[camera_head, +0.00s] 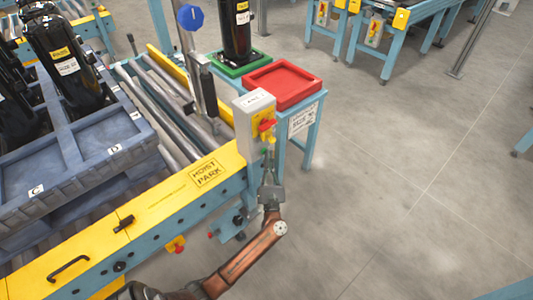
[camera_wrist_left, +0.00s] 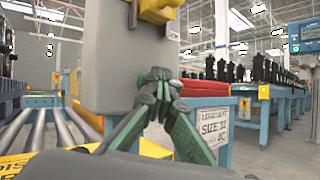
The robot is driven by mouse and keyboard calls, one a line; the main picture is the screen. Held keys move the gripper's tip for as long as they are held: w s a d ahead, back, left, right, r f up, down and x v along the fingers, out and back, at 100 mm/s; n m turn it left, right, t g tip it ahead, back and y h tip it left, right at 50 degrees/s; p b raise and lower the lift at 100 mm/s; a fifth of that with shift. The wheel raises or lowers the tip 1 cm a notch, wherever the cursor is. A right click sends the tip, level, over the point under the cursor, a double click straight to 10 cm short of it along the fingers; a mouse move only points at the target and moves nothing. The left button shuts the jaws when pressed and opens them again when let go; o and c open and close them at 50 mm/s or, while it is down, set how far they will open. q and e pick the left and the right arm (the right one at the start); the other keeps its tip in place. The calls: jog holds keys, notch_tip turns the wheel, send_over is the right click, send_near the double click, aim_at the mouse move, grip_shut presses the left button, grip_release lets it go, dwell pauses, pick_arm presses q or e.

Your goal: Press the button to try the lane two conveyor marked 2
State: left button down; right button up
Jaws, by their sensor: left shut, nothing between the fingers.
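A grey control box (camera_head: 254,120) stands at the corner of the yellow-edged conveyor frame. It has a small label on top, whose text I cannot read for certain, and a yellow and red switch (camera_head: 266,130) on its side. My left gripper (camera_head: 268,168) is shut and empty, just below that switch, with its tips close to the box's lower side. In the left wrist view the shut fingertips (camera_wrist_left: 160,82) overlap the lower right edge of the grey box (camera_wrist_left: 118,55); I cannot tell whether they touch. My right gripper is out of view.
A blue stand with a red tray (camera_head: 283,84) and a green tray (camera_head: 238,63) bearing a black compressor (camera_head: 236,30) is behind the box. A grey pallet (camera_head: 110,150) with black compressors sits on the rollers at left.

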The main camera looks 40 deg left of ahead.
pick_arm(q)
jog(key=shift+d, duration=0.1)
dwell(0.3)
jog(key=shift+d, duration=0.8)
jog(key=shift+s+d, duration=0.15)
jog(key=shift+d, duration=1.1)
jog(key=shift+s+d, duration=0.1)
jog(key=shift+d, duration=1.15)
